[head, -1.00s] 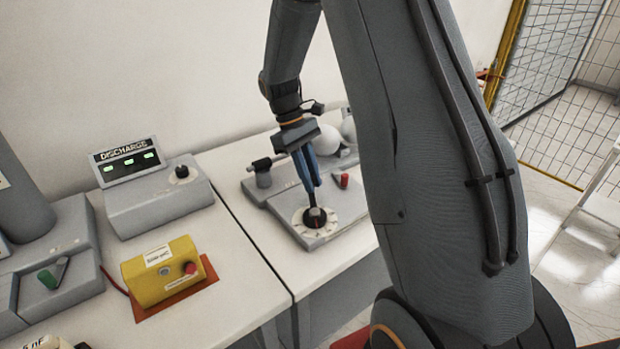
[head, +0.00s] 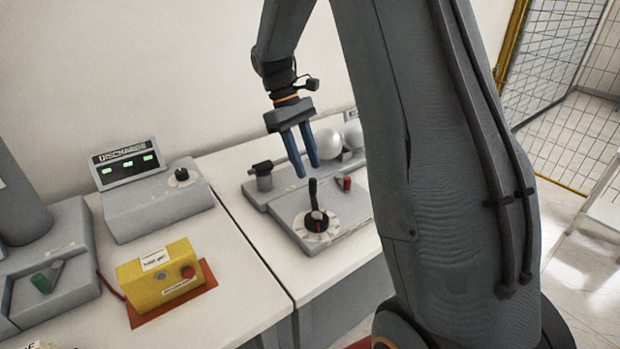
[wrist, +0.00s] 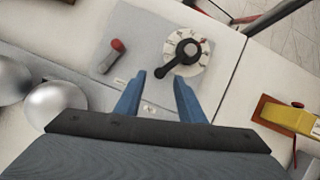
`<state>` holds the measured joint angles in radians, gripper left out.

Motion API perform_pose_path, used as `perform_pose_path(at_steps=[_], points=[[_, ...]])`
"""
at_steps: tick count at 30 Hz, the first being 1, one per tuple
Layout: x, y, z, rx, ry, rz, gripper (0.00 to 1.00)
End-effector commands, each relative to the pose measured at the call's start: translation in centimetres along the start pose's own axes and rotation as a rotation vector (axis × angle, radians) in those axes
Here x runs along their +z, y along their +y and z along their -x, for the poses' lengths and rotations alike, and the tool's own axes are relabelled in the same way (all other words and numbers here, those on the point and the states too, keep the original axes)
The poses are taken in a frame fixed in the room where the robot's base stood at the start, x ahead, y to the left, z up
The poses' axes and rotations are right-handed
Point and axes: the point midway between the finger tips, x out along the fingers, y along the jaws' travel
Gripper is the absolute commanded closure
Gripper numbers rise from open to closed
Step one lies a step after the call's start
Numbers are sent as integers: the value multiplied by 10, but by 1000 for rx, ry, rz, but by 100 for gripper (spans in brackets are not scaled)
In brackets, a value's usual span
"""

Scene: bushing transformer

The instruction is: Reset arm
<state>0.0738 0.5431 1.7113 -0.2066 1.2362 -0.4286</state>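My gripper (head: 303,152) has two blue fingers. They are apart with nothing between them, above the grey control panel (head: 287,211). A black-handled rotary knob (head: 316,218) on a round white dial sits on that panel, just below the fingertips in the head view. In the wrist view the knob (wrist: 191,49) lies beyond the open fingers (wrist: 160,78), and they appear clear of it. A small red-tipped lever (head: 346,183) stands on the panel beside the dial; it also shows in the wrist view (wrist: 117,46).
Metal spheres (head: 322,143) stand behind the panel near my fingers. On the left table are a grey DISCHARGE display box (head: 155,200) and a yellow box (head: 160,275) with a red button. A wall is close behind; a mesh fence (head: 550,75) stands at right.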

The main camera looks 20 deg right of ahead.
Motion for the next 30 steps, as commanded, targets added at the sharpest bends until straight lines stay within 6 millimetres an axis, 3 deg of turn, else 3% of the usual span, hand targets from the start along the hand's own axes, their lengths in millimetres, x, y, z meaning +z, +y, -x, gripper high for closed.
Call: perform_pose_path(at_steps=[7,22,26,30], points=[[0,0,20,0,0,0,64],[1,-1,20,1,3,-2,64],[4,-12,15,6,44,-25,64],[13,-38,1,12,150,-91,64]])
